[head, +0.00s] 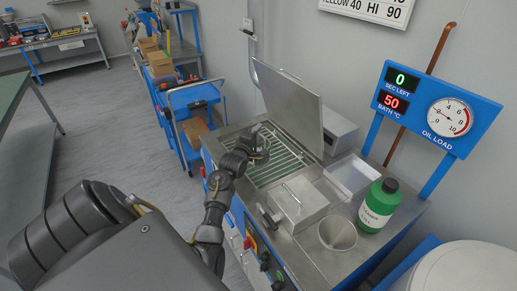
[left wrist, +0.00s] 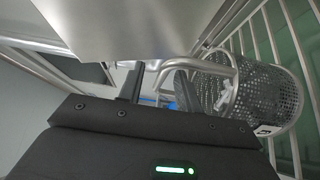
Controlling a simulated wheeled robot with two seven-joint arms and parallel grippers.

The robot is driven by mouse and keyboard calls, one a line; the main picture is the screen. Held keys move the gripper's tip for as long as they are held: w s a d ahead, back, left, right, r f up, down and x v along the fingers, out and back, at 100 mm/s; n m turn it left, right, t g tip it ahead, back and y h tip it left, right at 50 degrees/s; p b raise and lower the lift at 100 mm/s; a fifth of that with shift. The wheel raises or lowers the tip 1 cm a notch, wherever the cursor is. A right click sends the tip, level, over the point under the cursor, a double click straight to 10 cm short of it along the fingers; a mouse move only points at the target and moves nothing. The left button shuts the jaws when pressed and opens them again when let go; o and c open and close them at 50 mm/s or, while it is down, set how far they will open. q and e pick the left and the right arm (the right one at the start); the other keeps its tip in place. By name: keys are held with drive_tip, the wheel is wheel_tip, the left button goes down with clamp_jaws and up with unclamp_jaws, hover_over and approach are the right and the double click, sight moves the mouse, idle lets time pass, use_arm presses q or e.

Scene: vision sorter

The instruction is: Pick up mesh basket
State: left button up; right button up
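The mesh basket (left wrist: 262,98) is a grey perforated metal drum with a bent tube handle (left wrist: 215,62). In the left wrist view it lies on its side at the right, against metal bars. My left gripper (left wrist: 157,88) has its two dark fingers apart, and part of the tube handle shows between them. I cannot tell whether either finger touches it. In the head view my left gripper (head: 256,148) is over the green slatted tank (head: 285,168), where arm and gripper largely hide the basket. My right gripper is not in view.
A raised metal lid (head: 295,105) stands behind the tank. A lidded steel box (head: 300,203), a metal funnel (head: 338,234) and a green bottle (head: 379,206) stand nearer on the bench. A blue gauge panel (head: 432,107) is at the right, a blue cart (head: 193,97) beyond the tank.

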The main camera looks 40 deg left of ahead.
use_arm(q)
drive_tip(key=shift+w+a, duration=0.1)
drive_tip(key=shift+w, duration=0.3)
clamp_jaws()
idle(1.1)
drive_tip(key=shift+r, duration=0.15)
